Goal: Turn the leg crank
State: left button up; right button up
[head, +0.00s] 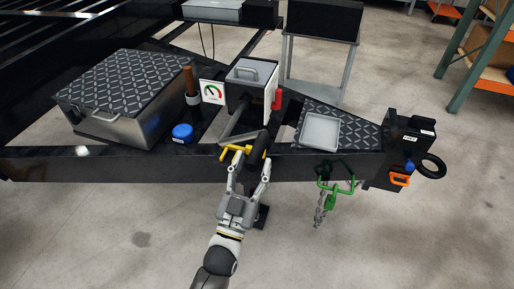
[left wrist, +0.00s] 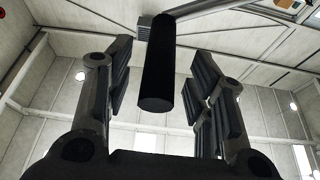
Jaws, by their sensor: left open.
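The leg crank shows at the trailer frame's front edge in the head view, as a yellow bar (head: 235,151) and a dark handle (head: 259,148). My left gripper (head: 249,169) is just below it, with its fingers spread. In the left wrist view a black cylinder (left wrist: 158,75), which looks like the crank handle, hangs between the open fingers (left wrist: 162,85). Gaps show on both sides of it, so the fingers do not touch it. How the crank joins the leg is partly hidden. My right gripper is not in view.
The frame's black beam (head: 90,167) runs beside the crank. Around it are a silver toolbox (head: 120,125), a blue cap (head: 182,133), a gauge (head: 212,92), a grey box (head: 247,78), a grey tray (head: 320,131) and green hooks (head: 335,190) with chain. The floor in front is clear.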

aim_at(262, 137)
pick_arm(q)
jog(key=x, duration=0.4)
jog(key=shift+w+p, duration=0.1)
jog(key=shift+p, duration=0.2)
jog(key=shift+c, duration=0.3)
grip_shut()
